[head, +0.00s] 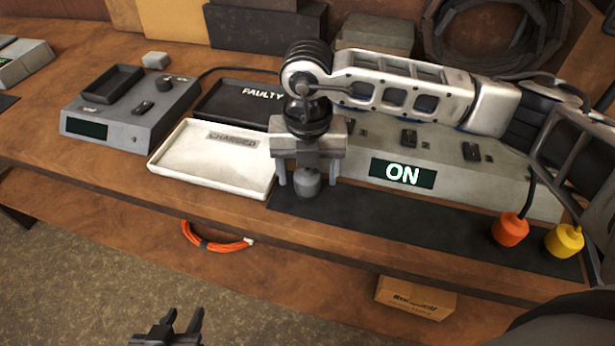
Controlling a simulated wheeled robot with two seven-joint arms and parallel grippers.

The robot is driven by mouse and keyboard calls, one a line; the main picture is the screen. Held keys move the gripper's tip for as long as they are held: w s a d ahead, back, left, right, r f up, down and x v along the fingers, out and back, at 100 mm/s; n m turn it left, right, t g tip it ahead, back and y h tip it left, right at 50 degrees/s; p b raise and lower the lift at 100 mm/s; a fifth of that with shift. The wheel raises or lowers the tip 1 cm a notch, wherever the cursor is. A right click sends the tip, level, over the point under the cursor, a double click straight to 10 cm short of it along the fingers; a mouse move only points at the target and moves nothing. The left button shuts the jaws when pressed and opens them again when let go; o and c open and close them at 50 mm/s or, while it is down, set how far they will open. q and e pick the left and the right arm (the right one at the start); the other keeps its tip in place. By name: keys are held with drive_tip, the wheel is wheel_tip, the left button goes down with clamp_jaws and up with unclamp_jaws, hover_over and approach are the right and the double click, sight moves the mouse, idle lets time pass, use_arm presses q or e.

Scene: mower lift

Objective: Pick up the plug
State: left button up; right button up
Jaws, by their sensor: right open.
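A grey plug (308,187) stands at the edge of the dark mat, in front of the power strip (455,175) whose display reads ON. My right gripper (308,180) is open directly above it, with one finger to each side of the plug. I cannot tell whether the fingers touch it. An orange plug (510,230) and a yellow plug (565,241) stand on the mat's right end, with dark cables rising from their tops. My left gripper (183,316) is low at the bottom edge, in front of the bench, with its fingers apart and nothing between them.
A white CHARGED tray (205,172) and a black FAULTY tray (222,108) lie left of my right gripper. A grey charger (125,120) stands further left. An orange cable loop (215,245) and a cardboard box (415,297) are on the lower shelf. The dark mat (410,220) is bare in its middle.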

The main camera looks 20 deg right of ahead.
drive_tip(key=shift+f, duration=0.3)
drive_tip(key=c, duration=1.1)
drive_tip(key=shift+r, duration=0.2)
